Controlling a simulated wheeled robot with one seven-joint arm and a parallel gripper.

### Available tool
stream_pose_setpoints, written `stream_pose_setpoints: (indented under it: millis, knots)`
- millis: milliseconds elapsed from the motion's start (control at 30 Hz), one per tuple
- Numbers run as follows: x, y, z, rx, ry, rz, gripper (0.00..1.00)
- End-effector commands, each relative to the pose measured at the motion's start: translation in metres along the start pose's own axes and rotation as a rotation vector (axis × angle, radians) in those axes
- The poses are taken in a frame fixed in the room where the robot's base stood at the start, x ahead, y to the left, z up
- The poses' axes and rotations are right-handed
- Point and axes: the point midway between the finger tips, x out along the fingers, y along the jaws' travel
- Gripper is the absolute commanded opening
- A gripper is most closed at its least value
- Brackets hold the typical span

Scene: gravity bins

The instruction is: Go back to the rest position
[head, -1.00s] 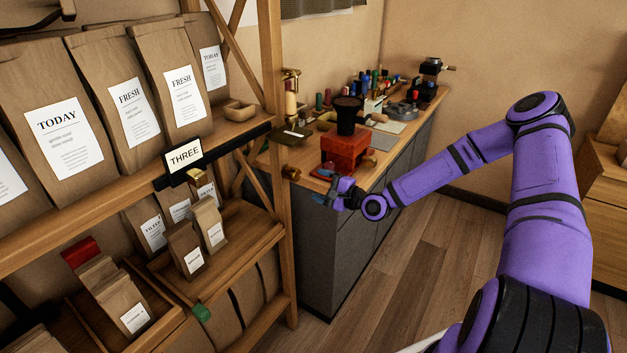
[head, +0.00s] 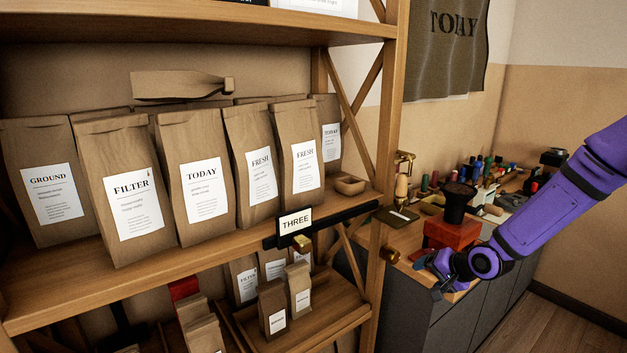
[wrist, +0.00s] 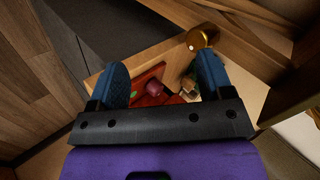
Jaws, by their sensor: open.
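My gripper (head: 441,279) is at the near end of the counter in the head view, in front of the red box-shaped base (head: 449,234) with a dark funnel-like top (head: 458,203). In the wrist view my gripper (wrist: 166,85) has its two blue fingers spread wide. Nothing is held between them. Beyond the fingers lies the counter corner with a red piece (wrist: 147,84) and a brass knob (wrist: 197,39). My purple arm reaches in from the right of the head view.
A wooden shelf (head: 150,262) with several paper bags stands on the left, its post (head: 388,150) close to my gripper. A sign reading THREE (head: 295,222) hangs on its edge. Several coloured items crowd the counter's back. Floor (head: 540,325) is clear at lower right.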

Motion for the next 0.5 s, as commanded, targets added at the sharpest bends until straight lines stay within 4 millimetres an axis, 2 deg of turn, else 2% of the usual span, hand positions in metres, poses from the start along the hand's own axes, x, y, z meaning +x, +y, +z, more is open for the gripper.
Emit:
stream_pose_setpoints:
  millis: [267, 500]
  knots:
    - [-0.058, -0.018, -0.005, -0.224, 0.032, 0.239, 0.73]
    - [-0.118, -0.038, -0.003, -0.368, 0.056, 0.412, 0.73]
